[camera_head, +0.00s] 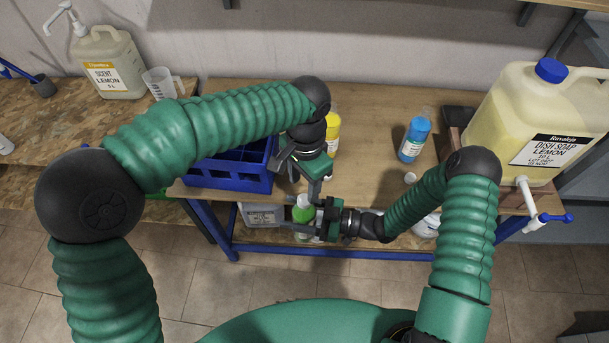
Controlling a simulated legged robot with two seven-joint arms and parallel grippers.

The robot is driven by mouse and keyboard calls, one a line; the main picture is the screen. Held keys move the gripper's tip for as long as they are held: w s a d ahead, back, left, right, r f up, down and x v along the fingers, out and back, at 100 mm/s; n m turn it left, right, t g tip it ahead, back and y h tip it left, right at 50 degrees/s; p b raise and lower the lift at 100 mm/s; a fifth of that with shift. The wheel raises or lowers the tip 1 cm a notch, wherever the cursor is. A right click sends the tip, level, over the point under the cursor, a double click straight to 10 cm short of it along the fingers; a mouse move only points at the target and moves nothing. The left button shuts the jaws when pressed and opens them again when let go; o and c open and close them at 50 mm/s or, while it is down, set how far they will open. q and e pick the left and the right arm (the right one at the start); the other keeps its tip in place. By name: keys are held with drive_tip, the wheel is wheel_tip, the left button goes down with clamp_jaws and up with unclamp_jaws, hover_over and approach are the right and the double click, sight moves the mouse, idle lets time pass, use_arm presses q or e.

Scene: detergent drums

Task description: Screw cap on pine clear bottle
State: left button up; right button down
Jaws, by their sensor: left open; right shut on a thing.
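A small bottle with green contents (302,213) is held upright in front of the table's front edge. My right gripper (299,226) comes in from the right and is shut on this bottle. My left gripper (301,180) is open just above the bottle's top, with its fingers pointing down. The bottle's top is partly hidden by the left gripper, and I cannot tell whether a cap is on it or between the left fingers. A small white cap (410,178) lies on the table to the right.
A blue crate (228,178) stands on the table at the left. A yellow bottle (333,133) and a blue bottle (414,138) stand behind. A large dish soap canister (510,110) with a tap is at the right. The middle of the table is clear.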

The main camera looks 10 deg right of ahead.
sight(305, 198)
use_arm(q)
drive_tip(key=n, duration=0.4)
drive_tip(key=r+n, duration=0.1)
drive_tip(key=n, duration=0.2)
drive_tip(key=shift+w+d, duration=0.1)
drive_tip(key=n, duration=0.7)
drive_tip(key=shift+w+r, duration=0.1)
drive_tip(key=shift+r, duration=0.2)
drive_tip(key=shift+f, duration=0.1)
wheel_tip(305, 198, down, 8)
drive_tip(key=shift+r, duration=0.1)
drive_tip(key=shift+c, duration=0.4)
clamp_jaws()
